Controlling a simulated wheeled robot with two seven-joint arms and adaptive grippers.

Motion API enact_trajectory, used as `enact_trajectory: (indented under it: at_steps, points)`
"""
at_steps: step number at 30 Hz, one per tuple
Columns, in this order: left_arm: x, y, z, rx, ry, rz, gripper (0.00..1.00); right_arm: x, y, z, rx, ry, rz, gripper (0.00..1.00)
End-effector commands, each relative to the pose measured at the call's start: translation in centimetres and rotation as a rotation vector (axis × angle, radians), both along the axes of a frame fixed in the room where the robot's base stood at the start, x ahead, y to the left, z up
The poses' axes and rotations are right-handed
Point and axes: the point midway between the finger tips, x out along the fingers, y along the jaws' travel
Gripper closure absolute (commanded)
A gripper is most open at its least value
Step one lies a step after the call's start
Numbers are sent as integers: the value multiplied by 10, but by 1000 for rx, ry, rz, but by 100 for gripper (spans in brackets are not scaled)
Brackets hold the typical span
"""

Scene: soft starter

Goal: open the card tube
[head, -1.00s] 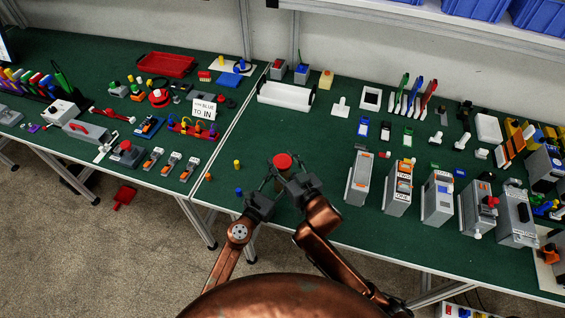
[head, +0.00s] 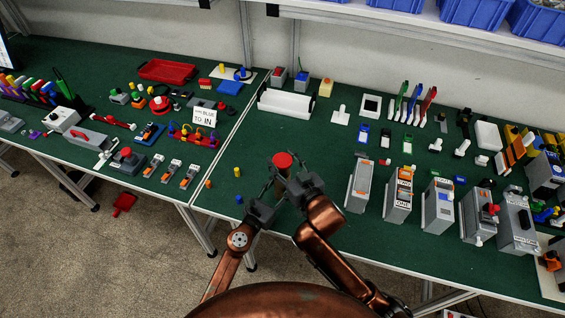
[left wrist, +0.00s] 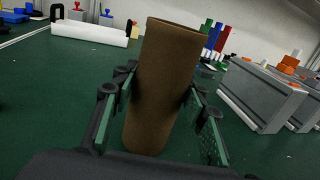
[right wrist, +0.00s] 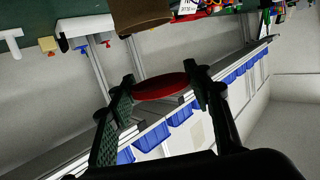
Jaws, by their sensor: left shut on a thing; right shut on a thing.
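The card tube is a brown cylinder (left wrist: 163,90), standing slightly tilted between the fingers of my left gripper (left wrist: 162,98) in the left wrist view. Its top end shows no red there. The red cap (right wrist: 160,88) is a round disc between the fingers of my right gripper (right wrist: 158,80) in the right wrist view. A gap shows between the cap and the brown tube end (right wrist: 142,14), so they look apart. In the head view the red cap (head: 282,159) sits above the tube and hides its top. Both grippers are shut on their pieces.
A white holder with black ends (head: 286,102) stands behind the tube. Yellow (head: 237,172) and blue (head: 239,199) small pieces lie to the left. A row of grey boxes (head: 360,186) stands to the right. The green table around the tube is mostly clear.

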Motion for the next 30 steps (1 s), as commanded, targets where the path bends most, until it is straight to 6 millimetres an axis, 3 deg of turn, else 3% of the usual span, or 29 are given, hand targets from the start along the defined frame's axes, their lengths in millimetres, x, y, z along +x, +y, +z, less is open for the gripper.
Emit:
enact_trajectory:
  at_steps: [1,2,10,22,30]
  points:
    - [0,0,0,0,0,0,100,0,0,0,0,0,0,84]
    - [0,0,0,0,0,0,59,0,0,0,0,0,0,84]
    - [0,0,0,0,0,0,41,0,0,0,0,0,0,84]
    - [-6,5,-1,1,0,1,39,0,0,-1,0,0,0,84]
    - [-50,31,-2,4,2,1,39,0,0,-1,0,0,0,84]
